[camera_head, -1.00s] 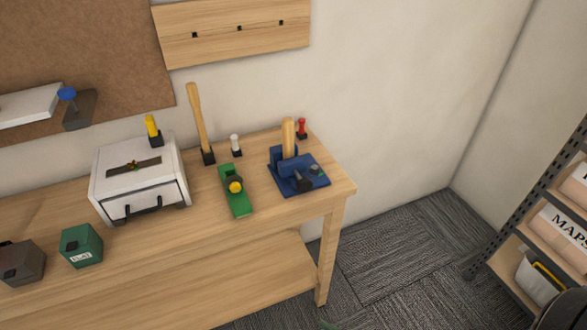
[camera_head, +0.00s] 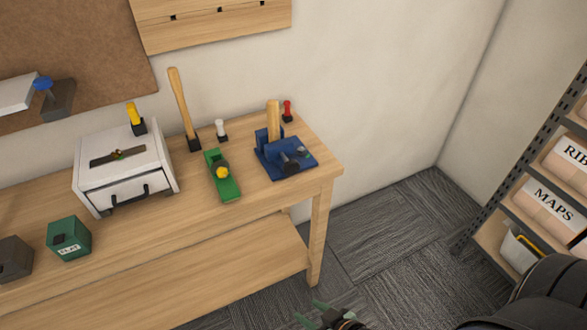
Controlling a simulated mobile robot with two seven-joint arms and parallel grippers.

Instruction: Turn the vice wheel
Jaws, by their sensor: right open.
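The blue vice (camera_head: 290,172) sits on the right end of the wooden workbench, with a wooden cylinder (camera_head: 273,118) standing upright in it. A dark knob-like part (camera_head: 289,163) sticks out at the vice's front; it looks like the wheel, but it is too small to tell its turn. My right gripper (camera_head: 309,312) shows at the bottom edge, open and empty, its greenish fingertips apart. It is low and in front of the bench, well away from the vice. My left gripper is out of view.
On the workbench (camera_head: 230,222), a green tool with a yellow knob (camera_head: 222,178) lies left of the vice. A red-handled tool (camera_head: 287,112) and a wooden-handled tool (camera_head: 180,105) stand behind. A white drawer box (camera_head: 125,170) is further left. A shelf with boxes (camera_head: 545,205) stands at right.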

